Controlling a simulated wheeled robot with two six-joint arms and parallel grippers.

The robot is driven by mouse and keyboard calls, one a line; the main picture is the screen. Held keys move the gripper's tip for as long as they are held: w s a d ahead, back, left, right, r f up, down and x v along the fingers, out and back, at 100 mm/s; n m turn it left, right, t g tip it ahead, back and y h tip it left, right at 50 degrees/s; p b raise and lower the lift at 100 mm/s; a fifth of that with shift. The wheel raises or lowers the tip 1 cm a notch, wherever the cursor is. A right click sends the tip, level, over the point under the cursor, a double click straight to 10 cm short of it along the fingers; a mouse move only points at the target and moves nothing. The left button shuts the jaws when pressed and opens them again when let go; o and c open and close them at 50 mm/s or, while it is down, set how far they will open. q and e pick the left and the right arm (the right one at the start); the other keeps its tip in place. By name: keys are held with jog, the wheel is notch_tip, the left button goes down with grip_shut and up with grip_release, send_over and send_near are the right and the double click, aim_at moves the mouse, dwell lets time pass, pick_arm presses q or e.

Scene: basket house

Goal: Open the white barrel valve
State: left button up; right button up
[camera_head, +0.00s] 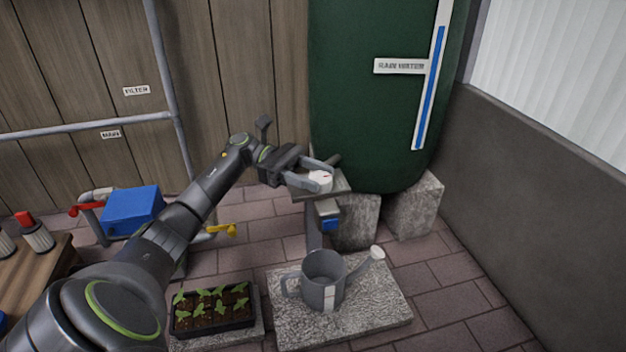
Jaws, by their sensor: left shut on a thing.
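The white barrel valve (321,180) is a small white knob with a red mark, on the grey outlet at the foot of the green rain water barrel (372,95). My left gripper (318,177) reaches in from the left and is shut on the knob, with its fingers on either side. The fingers hide part of the knob. The barrel's gauge (432,75) shows a tall blue column. My right gripper is not in the view.
A grey watering can (325,283) stands on a stone slab (385,313) below the outlet. A seedling tray (212,310) is left of it. A blue box (132,210), a red handle (85,209) and a yellow handle (222,229) are at the left. Barrel blocks (413,207) stand behind.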

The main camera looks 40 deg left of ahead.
pick_arm(q)
jog(key=shift+w+r, duration=0.1)
jog(key=o, duration=1)
jog(key=a, duration=0.8)
jog(key=s+a, duration=0.1)
jog(key=a, duration=0.2)
jog(key=shift+a, duration=0.4)
